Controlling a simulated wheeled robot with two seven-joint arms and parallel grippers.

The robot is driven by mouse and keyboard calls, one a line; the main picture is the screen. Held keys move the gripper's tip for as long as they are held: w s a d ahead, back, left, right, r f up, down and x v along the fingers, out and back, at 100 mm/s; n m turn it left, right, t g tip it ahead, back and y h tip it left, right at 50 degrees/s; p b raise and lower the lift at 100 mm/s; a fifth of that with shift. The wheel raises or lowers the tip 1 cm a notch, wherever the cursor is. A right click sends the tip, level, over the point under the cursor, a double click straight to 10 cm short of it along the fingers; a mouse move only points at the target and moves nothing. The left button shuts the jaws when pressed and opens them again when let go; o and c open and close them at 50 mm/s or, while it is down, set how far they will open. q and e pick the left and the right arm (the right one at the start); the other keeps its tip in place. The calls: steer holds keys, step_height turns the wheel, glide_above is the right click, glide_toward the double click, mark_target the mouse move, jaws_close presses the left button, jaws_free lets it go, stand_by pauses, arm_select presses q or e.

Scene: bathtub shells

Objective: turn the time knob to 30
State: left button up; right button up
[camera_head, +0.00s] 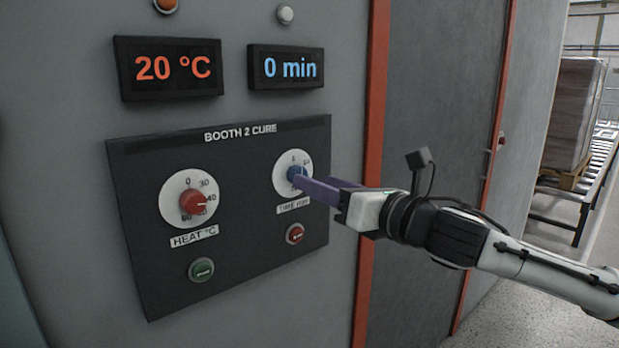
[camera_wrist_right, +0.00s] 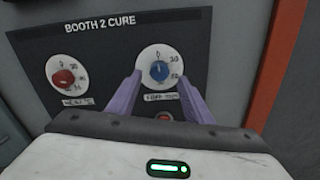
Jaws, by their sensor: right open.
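The time knob (camera_head: 294,172) is a blue knob on a white dial at the right of the black panel. In the right wrist view the blue knob (camera_wrist_right: 159,70) shows between and a little beyond my two purple fingers. My right gripper (camera_head: 305,182) is open, with its fingertips at the lower edge of the time dial in the head view. I cannot tell whether the fingers touch the knob. The blue display (camera_head: 290,68) above the panel reads 0 min. My left gripper is not in view.
A red heat knob (camera_head: 192,200) sits left on the panel, below an orange 20 °C display (camera_head: 168,67). A green button (camera_head: 201,270) and a red button (camera_head: 294,234) are below the dials. An orange door frame (camera_head: 370,180) stands right of the panel.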

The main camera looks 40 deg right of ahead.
steer(key=shift+w+a+p, duration=0.2)
steer(key=shift+w+p, duration=0.8)
steer(key=shift+w, duration=0.8)
steer(key=c, duration=1.1)
steer(key=shift+o, duration=0.2)
